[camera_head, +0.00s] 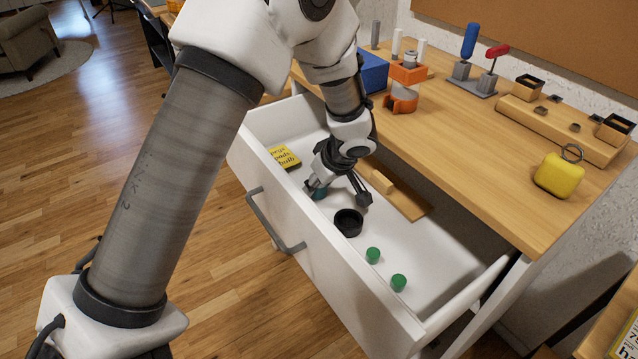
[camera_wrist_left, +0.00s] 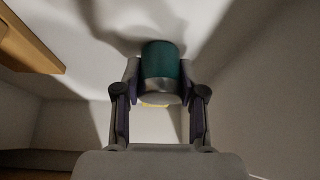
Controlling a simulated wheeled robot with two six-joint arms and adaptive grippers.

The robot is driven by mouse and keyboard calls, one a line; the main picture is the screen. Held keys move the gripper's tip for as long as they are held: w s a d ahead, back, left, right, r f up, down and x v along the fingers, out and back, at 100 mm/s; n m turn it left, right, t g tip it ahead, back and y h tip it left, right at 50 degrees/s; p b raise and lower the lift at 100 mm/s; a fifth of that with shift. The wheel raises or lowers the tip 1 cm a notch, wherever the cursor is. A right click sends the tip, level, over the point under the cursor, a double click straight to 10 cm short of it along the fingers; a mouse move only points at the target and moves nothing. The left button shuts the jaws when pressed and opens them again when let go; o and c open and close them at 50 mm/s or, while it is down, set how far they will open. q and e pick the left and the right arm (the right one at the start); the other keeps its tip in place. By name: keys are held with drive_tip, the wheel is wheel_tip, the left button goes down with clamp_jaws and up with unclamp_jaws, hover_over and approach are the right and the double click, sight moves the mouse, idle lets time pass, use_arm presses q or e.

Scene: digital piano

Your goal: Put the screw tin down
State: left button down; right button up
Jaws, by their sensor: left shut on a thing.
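The screw tin (camera_wrist_left: 161,62) is a short cylinder with a teal side and a silvery end. It sits between the two fingers of my left gripper (camera_wrist_left: 160,78) in the left wrist view. In the head view my left gripper (camera_head: 338,194) reaches down into the open white drawer (camera_head: 440,258), and only a bit of the teal tin (camera_head: 320,193) shows at the left finger. The tin is low over the drawer floor; I cannot tell whether it touches it. My right gripper is not in view.
Inside the drawer are a black round cup (camera_head: 348,222), two green cylinders (camera_head: 373,255) (camera_head: 398,282), a yellow lettered block (camera_head: 285,157) and a wooden piece (camera_head: 398,192). The drawer floor between the green cylinders and the right wall is clear. The wooden desktop (camera_head: 470,140) overhangs the drawer's back.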

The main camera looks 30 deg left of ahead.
use_arm(q)
drive_tip(key=shift+f, duration=0.2)
drive_tip(key=c, duration=0.7)
unclamp_jaws()
drive_tip(key=shift+r, duration=0.15)
drive_tip(key=shift+r+p, duration=0.25)
drive_tip(key=shift+p, duration=0.1)
drive_tip(key=p+v, duration=0.2)
drive_tip(key=v, duration=0.9)
drive_tip(key=shift+d+r+p, duration=0.25)
drive_tip(key=shift+p, duration=0.15)
drive_tip(key=shift+r, duration=0.1)
